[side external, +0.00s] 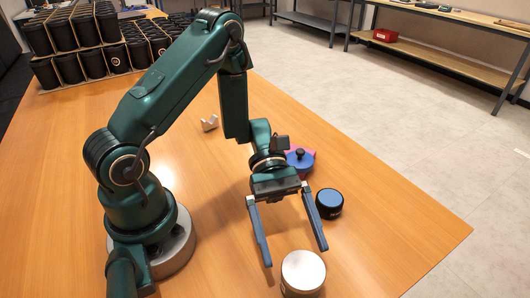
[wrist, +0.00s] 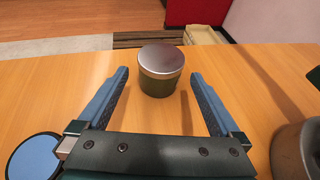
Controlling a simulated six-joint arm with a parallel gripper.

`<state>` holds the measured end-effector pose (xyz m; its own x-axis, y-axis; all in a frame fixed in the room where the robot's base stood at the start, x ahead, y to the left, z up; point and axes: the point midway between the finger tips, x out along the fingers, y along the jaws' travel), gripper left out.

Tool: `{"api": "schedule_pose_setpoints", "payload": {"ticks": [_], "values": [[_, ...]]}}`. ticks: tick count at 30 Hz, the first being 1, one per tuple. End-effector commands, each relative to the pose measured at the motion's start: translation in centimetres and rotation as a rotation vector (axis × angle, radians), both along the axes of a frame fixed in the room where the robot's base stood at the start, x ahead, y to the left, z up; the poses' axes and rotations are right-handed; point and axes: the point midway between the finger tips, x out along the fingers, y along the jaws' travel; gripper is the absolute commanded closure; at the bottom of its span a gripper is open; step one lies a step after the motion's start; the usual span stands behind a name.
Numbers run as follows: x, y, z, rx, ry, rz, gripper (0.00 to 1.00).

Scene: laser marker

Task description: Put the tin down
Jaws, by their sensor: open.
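The tin (side external: 303,274) has a silver lid and stands upright on the wooden table near the bottom of the side view. In the wrist view the tin (wrist: 160,72) shows a dark green body and sits centred ahead of my gripper. My gripper (side external: 296,254) is open, its two blue-grey fingers spread wide. In the wrist view my gripper (wrist: 159,74) has clear gaps between both fingers and the tin, and neither finger touches it. The tin's base rests on the table.
A black tin with a blue top (side external: 329,204) stands close to the right finger. A blue piece with a black knob (side external: 300,159) is behind my wrist. Racked black cups (side external: 95,62) fill the far left. The table's right side is clear.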

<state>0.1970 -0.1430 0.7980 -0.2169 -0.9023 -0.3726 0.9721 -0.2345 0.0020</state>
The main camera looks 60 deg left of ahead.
Motion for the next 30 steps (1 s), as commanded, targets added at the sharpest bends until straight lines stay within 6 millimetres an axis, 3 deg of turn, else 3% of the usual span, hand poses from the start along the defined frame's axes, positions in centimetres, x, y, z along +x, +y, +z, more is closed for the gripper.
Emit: {"api": "schedule_pose_setpoints", "payload": {"ticks": [9, 17, 30], "values": [[1.2, 4.8, 2.0, 0.0, -0.003, 0.003, 0.0], [1.0, 5.8, 3.0, 0.042, -0.046, -0.045, 0.0], [-2.7, 6.8, 7.0, 0.487, -0.587, -0.521, 0.0]]}}
